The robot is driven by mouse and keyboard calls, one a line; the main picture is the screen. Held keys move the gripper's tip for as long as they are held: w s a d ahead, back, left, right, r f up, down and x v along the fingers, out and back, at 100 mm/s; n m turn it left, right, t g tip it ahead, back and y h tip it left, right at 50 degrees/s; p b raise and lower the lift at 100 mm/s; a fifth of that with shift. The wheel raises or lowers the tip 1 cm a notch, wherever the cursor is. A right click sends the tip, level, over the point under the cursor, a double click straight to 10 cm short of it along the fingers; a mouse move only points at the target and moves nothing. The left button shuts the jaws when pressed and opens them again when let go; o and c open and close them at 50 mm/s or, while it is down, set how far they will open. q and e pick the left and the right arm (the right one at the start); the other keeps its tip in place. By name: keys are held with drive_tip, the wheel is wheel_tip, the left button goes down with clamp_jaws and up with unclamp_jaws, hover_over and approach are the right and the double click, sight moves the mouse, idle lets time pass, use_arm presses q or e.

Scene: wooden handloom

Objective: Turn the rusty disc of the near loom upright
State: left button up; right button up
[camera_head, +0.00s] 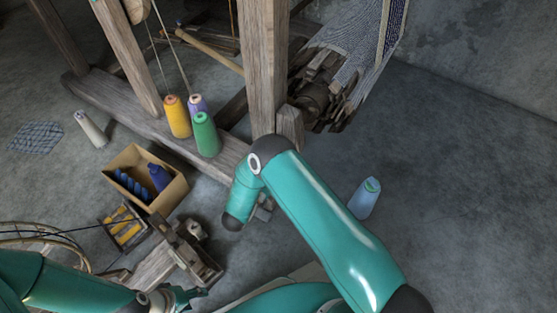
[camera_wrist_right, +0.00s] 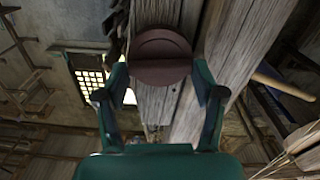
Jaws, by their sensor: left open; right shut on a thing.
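The rusty disc (camera_wrist_right: 160,48) shows in the right wrist view as a dark reddish-brown round piece in front of a grey wooden post (camera_wrist_right: 238,40) of the loom. My right gripper (camera_wrist_right: 160,72) is shut on the disc, with one green finger at each side of it. I cannot tell the disc's exact tilt. In the head view the disc is not visible, and my right arm bends near the foot of the loom post (camera_head: 263,75). My left gripper (camera_head: 180,297) is open and empty at the bottom, near a wooden piece on the floor.
Orange (camera_head: 175,115), purple and green (camera_head: 206,135) thread cones stand on the loom's lower beam. A cardboard box (camera_head: 168,193) with blue spools and a small crate (camera_head: 124,228) stand at the left.

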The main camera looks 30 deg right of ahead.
drive_tip(key=shift+w+a+f+n+p, duration=0.1)
drive_tip(key=shift+n+p, duration=0.1)
drive_tip(key=shift+n, duration=2.55)
drive_tip(key=shift+w+a+f+n+p, duration=0.1)
drive_tip(key=shift+n+p, duration=0.1)
drive_tip(key=shift+n, duration=2.5)
drive_tip(key=shift+w+a+n+p, duration=0.1)
drive_tip(key=shift+n+p, duration=0.1)
drive_tip(key=shift+n, duration=2.55)
drive_tip(key=o, duration=1.1)
drive_tip(key=shift+f, duration=0.1)
drive_tip(key=shift+c, duration=0.2)
drive_tip(key=shift+o, duration=0.4)
drive_tip(key=shift+d, duration=0.1)
drive_tip(key=shift+s, duration=0.15)
